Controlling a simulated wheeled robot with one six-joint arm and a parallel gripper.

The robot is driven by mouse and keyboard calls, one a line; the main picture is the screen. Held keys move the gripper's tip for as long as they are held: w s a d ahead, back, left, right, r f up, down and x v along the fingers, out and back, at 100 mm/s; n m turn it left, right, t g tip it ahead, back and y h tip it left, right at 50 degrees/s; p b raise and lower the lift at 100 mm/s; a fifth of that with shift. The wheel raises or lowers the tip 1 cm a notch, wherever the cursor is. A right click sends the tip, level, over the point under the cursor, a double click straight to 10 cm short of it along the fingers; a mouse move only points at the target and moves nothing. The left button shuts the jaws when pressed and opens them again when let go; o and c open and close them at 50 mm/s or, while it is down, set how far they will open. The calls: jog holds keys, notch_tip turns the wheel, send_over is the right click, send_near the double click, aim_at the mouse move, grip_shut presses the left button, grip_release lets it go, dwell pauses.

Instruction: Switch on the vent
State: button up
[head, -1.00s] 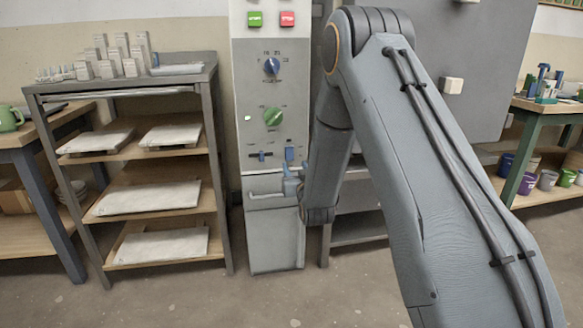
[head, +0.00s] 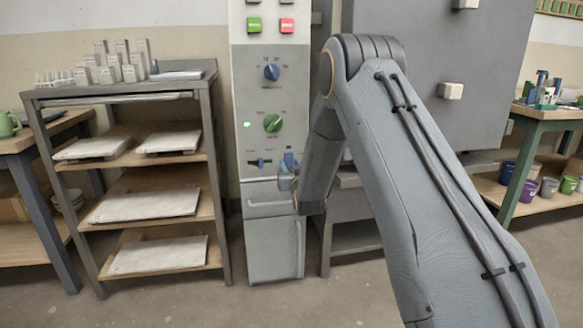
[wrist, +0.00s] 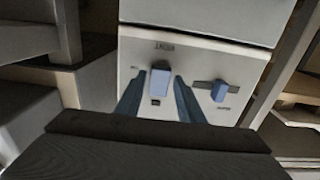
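The grey control cabinet (head: 246,140) stands at the centre of the head view. Low on its panel are a blue upright switch (head: 289,159) at right and a blue slider (head: 254,162) in a horizontal slot at left. My gripper (head: 286,181), with blue fingers, is just below the upright switch. In the wrist view, left and right are swapped: the blue switch (wrist: 160,81) lies between my open gripper's fingers (wrist: 158,88), and the slider (wrist: 219,91) is to the right. I cannot tell whether the fingers touch the switch.
Above are a green knob (head: 272,123), a blue knob (head: 271,72), a green button (head: 254,24) and a red button (head: 287,25). A handle (head: 268,205) is below. A shelf rack (head: 214,150) stands left; a large grey box (head: 430,60) is right.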

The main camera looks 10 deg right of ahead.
jog(key=c, duration=0.7)
jog(key=f+t+b, duration=0.1)
jog(key=t+b, duration=0.1)
jog(key=b, duration=0.1)
jog(key=shift+w+f, duration=0.15)
jog(key=shift+w, duration=0.05)
jog(key=shift+w+f+t+b, duration=0.1)
jog(key=shift+f+t+b, duration=0.05)
jog(key=shift+t+b, duration=0.95)
jog(key=shift+b, duration=0.35)
jog(key=o, duration=1.1)
jog(key=shift+c, duration=0.2)
